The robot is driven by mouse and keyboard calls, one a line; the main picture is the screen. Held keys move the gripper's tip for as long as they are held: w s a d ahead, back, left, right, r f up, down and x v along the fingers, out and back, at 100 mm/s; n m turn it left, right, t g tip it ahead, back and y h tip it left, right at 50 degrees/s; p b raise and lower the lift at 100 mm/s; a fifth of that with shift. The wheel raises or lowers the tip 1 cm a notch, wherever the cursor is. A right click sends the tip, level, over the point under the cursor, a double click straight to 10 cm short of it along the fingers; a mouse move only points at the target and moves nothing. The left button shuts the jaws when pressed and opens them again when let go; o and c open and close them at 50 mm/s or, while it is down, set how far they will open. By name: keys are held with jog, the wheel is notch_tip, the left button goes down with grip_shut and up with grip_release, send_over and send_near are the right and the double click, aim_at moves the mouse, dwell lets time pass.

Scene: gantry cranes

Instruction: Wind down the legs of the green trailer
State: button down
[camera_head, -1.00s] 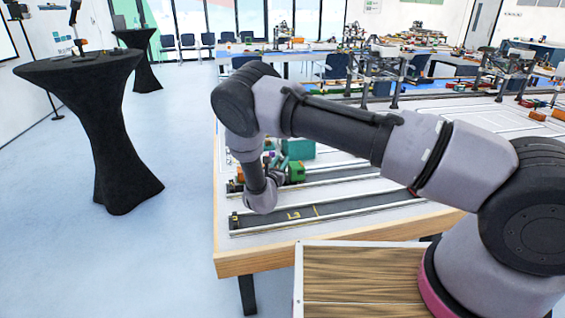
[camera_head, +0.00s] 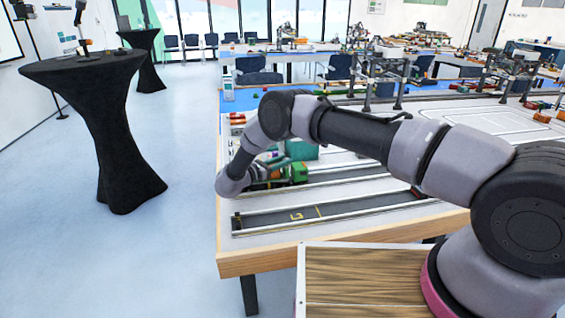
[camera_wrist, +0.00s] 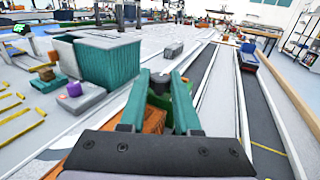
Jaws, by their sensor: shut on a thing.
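The green trailer (camera_head: 297,172) stands in a lane near the table's left end, and much of it is behind my arm in the head view. In the wrist view a green part (camera_wrist: 183,92) shows just behind and between my fingers, with an orange-brown part (camera_wrist: 154,119) below. My gripper (camera_wrist: 160,80) has teal fingers closed around a small grey round piece (camera_wrist: 161,77). I cannot tell whether this piece is a crank on the trailer. The trailer's legs cannot be made out. In the head view my gripper lies low and almost level beside the trailer.
A dark lane (camera_head: 330,213) with yellow markings runs clear along the table's front. Gantry cranes (camera_head: 383,70) stand farther back.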

dwell(0.4)
jog(key=c, duration=0.6)
grip_release()
jog(key=v, duration=1)
jog(key=shift+s+a, duration=0.3)
